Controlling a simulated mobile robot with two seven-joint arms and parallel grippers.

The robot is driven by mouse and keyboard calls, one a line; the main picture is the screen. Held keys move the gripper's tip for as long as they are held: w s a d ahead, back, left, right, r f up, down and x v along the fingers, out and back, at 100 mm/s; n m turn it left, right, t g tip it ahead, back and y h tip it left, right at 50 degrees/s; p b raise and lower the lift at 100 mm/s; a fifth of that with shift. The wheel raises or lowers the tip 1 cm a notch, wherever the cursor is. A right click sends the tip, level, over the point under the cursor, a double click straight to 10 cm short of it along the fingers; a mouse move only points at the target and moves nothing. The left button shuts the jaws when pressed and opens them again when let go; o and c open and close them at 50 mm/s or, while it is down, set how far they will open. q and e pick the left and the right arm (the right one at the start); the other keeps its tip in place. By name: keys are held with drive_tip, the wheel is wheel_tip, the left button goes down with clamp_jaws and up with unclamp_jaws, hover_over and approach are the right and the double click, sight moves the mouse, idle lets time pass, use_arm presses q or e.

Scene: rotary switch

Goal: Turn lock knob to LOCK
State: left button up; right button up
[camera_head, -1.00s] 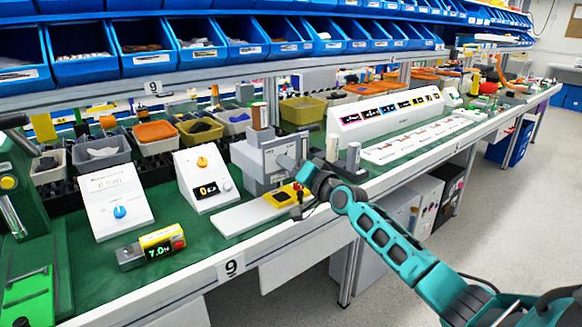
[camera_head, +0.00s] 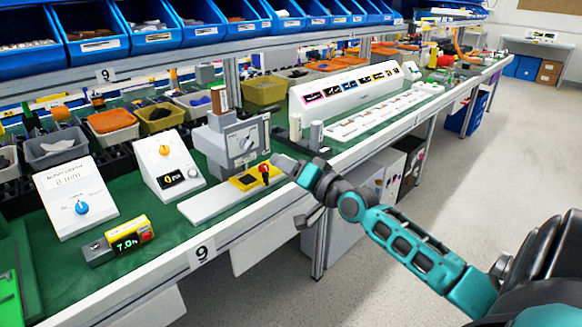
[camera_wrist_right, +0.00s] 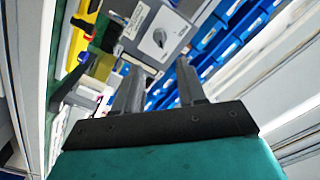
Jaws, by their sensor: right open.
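A grey box fixture (camera_head: 232,140) stands on the workbench, with a round knob (camera_head: 246,143) on its front face. My right gripper (camera_head: 285,165) is to the right of and below the knob in the head view, near the bench's front edge. In the right wrist view, the right gripper (camera_wrist_right: 158,76) is open, with nothing between its fingers, apart from the knob. My left gripper is out of view.
A yellow block with a red-topped lever (camera_head: 264,172) lies just in front of the fixture, close to my right gripper. White control boxes (camera_head: 165,168) stand to the left, a white sloped panel (camera_head: 355,88) to the right. Blue bins (camera_head: 150,28) line the shelf above.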

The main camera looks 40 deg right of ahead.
drive_tip(key=shift+s, duration=0.8)
